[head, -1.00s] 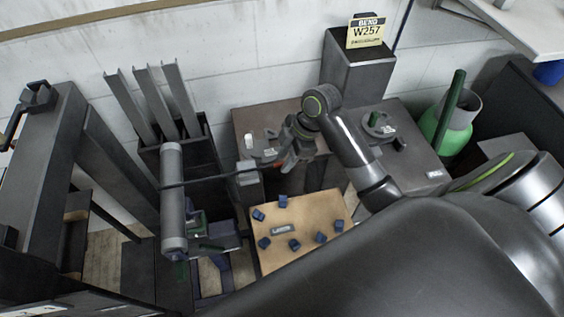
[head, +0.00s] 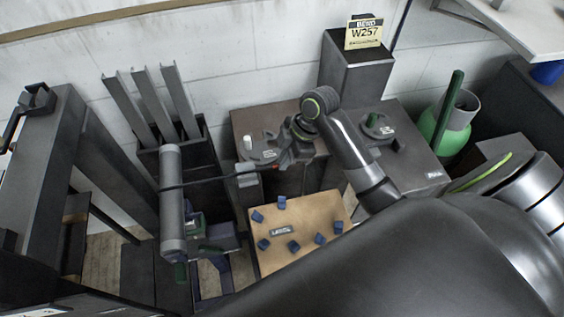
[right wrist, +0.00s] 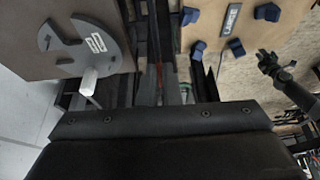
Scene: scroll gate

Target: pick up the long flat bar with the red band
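The long flat bar (head: 212,181) is thin and dark and runs across in front of the grey cylinder to my right gripper (head: 281,165). Its red band (head: 275,168) shows close to the fingertips. In the right wrist view the red band (right wrist: 160,84) lies just beyond the dark gripper body, with the bar running up from it. Dark parts beside it blend together, so I cannot tell whether the fingers touch the bar. A dark jointed arm end (right wrist: 278,68) at the right of that view may be my left gripper; the head view does not show it clearly.
The grey cylinder (head: 172,205) stands left of the board (head: 275,258) with several blue blocks. A round grey plate (head: 258,150) with a white peg lies on the table behind. Upright channels (head: 178,100) stand at back left. A green container (head: 450,125) stands at right.

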